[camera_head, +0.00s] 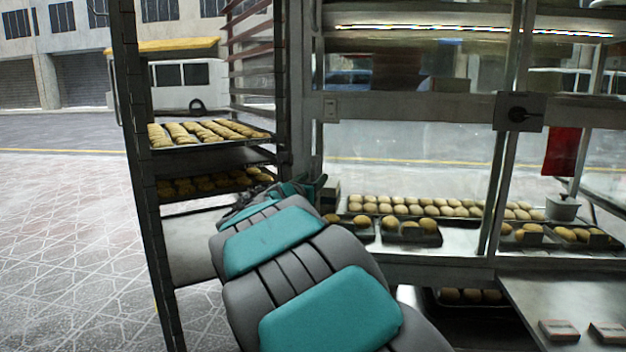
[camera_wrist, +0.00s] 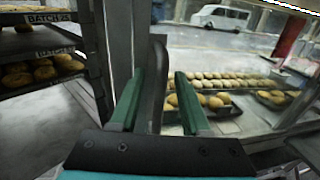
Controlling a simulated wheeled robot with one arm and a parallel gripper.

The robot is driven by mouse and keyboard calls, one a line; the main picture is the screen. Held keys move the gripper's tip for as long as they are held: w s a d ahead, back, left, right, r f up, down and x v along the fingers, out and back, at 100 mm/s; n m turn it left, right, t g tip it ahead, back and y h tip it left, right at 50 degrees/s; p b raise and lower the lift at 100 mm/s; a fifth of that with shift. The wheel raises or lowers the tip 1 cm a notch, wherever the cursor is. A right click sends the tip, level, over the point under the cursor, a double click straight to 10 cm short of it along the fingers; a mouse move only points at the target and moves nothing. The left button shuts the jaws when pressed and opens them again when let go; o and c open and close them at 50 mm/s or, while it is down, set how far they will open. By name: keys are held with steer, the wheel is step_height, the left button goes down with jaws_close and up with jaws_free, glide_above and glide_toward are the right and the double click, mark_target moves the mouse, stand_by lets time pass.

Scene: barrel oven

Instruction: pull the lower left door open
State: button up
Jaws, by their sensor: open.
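The lower left door (camera_head: 420,150) is a glass panel in a pale metal frame, in the middle of the head view. Its glass also shows in the wrist view (camera_wrist: 235,58). It looks shut, though its edge is hard to read. My gripper (camera_wrist: 160,74) is open at the left side of this door. In the head view my arm hides most of the gripper.
A tall dark rack (camera_head: 150,225) with bread trays stands close on the left. A dark latch (camera_head: 518,113) sits on the frame at right. Trays of rolls (camera_head: 415,206) show behind the glass. A metal counter (camera_head: 545,300) is at lower right. Open paving lies far left.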

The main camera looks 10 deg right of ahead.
steer(key=shift+w+d, duration=0.1)
steer(key=shift+w, duration=0.05)
steer(key=shift+c, duration=0.3)
jaws_close()
stand_by(1.1)
